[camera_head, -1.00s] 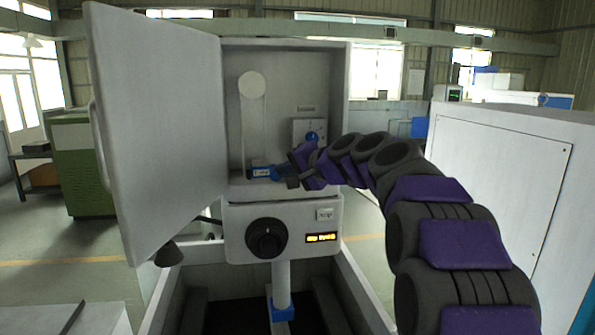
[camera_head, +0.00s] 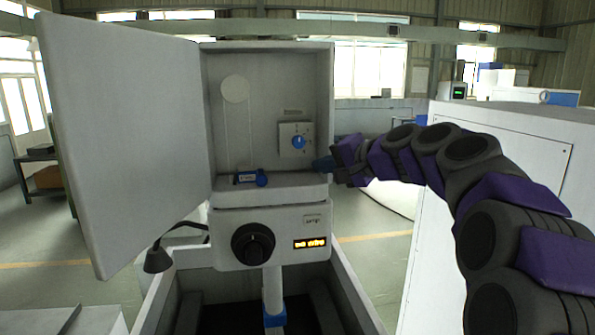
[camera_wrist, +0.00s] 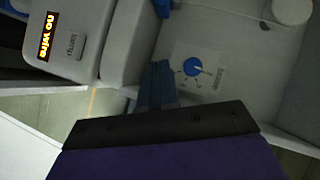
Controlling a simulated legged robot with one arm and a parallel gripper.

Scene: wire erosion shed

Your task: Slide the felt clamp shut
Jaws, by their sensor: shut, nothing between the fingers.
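The small blue clamp (camera_head: 250,178) with a pale label sits on the floor of the open cabinet, toward its front. Its label is too small to read. In the wrist view, a blue part (camera_wrist: 163,8) at the top edge appears to be the same clamp, cut off by the frame. My gripper (camera_head: 322,164) is at the cabinet's right front edge, to the right of the clamp and apart from it. Its blue fingers (camera_wrist: 158,85) are together and empty. I cannot tell from these views whether the clamp is open or shut.
The cabinet door (camera_head: 130,150) stands wide open at left. A blue dial (camera_head: 298,142) on a pale plate is on the back wall, right of a white disc (camera_head: 235,89). Below are a black knob (camera_head: 253,244) and an orange display (camera_wrist: 47,36) reading "no wire".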

